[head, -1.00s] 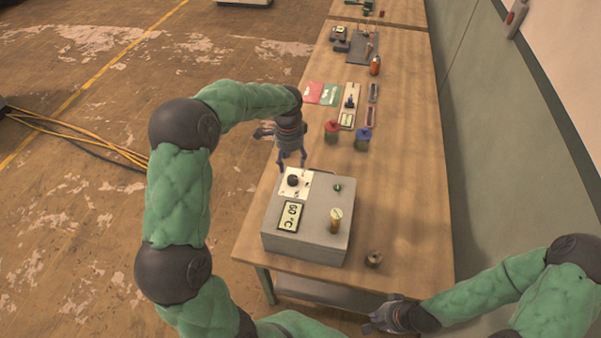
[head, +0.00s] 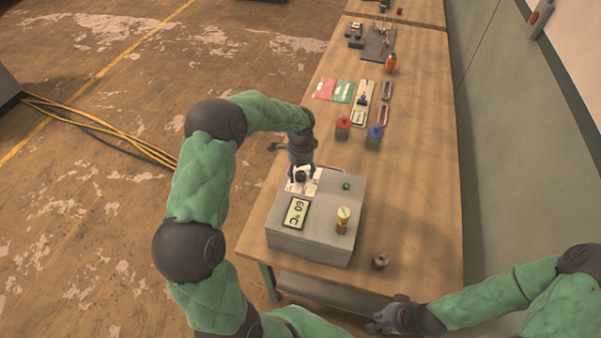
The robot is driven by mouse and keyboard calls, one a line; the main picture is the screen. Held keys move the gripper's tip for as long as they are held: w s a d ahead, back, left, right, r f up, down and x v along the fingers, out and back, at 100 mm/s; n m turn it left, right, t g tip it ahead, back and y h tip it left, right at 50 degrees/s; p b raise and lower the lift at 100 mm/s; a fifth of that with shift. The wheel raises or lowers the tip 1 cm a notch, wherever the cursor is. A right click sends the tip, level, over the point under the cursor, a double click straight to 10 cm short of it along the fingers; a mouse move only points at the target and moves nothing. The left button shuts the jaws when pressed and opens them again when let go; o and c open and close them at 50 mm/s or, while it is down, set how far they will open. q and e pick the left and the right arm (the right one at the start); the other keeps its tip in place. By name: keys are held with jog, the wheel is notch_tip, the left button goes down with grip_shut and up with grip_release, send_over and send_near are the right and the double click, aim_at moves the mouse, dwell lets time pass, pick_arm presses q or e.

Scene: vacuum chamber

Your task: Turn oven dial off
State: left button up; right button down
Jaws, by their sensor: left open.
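The grey oven box (head: 320,238) stands on the near end of the wooden table. On its top are a black dial (head: 301,177) on a white plate, a display (head: 296,213) reading 60 °C, a small green knob (head: 346,186) and a brass cylinder (head: 343,220). My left gripper (head: 302,174) points down at the dial, its open fingers around or just above it; I cannot tell whether they touch it. The gripper partly hides the dial and plate. My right gripper (head: 378,326) is low at the table's near edge, away from the oven; its finger state is unclear.
A small metal part (head: 380,261) lies right of the oven. Red (head: 343,128) and blue (head: 375,137) spools stand behind it, with cards, small tools and an orange bottle (head: 390,63) further back. The table's right side is mostly clear. A wall runs along the right.

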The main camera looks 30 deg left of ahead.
pick_arm(q)
jog(key=shift+f, duration=0.45)
jog(key=shift+c, duration=0.3)
jog(key=c, duration=1.1)
jog(key=shift+n, duration=0.3)
jog(key=n+b, duration=0.2)
jog(key=n, duration=0.3)
jog(key=n+b, duration=0.2)
jog(key=n, duration=0.4)
jog(key=shift+n, duration=0.3)
